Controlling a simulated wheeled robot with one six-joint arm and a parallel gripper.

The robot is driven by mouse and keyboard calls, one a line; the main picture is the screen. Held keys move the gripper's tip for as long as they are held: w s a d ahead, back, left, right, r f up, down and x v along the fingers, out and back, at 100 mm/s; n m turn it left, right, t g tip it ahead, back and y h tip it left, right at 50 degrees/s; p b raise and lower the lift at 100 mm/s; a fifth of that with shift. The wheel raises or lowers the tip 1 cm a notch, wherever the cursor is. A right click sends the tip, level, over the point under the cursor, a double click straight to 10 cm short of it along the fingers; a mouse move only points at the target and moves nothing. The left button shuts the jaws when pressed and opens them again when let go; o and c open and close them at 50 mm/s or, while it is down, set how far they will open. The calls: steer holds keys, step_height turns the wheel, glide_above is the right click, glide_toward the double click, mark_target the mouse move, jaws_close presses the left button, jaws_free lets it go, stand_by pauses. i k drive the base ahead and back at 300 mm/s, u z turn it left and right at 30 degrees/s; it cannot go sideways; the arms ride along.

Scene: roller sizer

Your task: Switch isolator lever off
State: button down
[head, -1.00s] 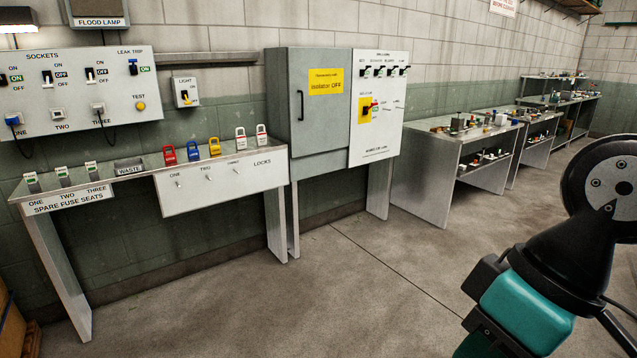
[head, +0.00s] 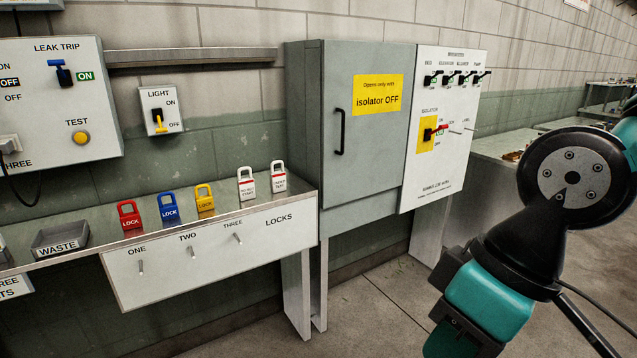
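The isolator lever (head: 438,129) is a red-tipped handle on a black body over a yellow plate (head: 425,142), on the white panel (head: 446,125) right of the grey cabinet. It sticks out to the right and tilts slightly up. The small lettering around it is too fine to read fully. My arm stands at the right of the view, well in front of the panel and apart from it. My gripper's fingertips are not visible.
The grey cabinet (head: 365,130) has a yellow "isolator OFF" sign (head: 377,95) and a black handle (head: 339,131). Several switches line the panel's top. A bench (head: 60,255) with padlocks juts out at left. Floor (head: 370,310) before the cabinet is clear.

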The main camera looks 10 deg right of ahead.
mark_target(443, 126)
steer(key=z, duration=0.3)
steer(key=i, duration=2.25)
steer(key=z, duration=0.65)
steer(key=i, duration=0.55)
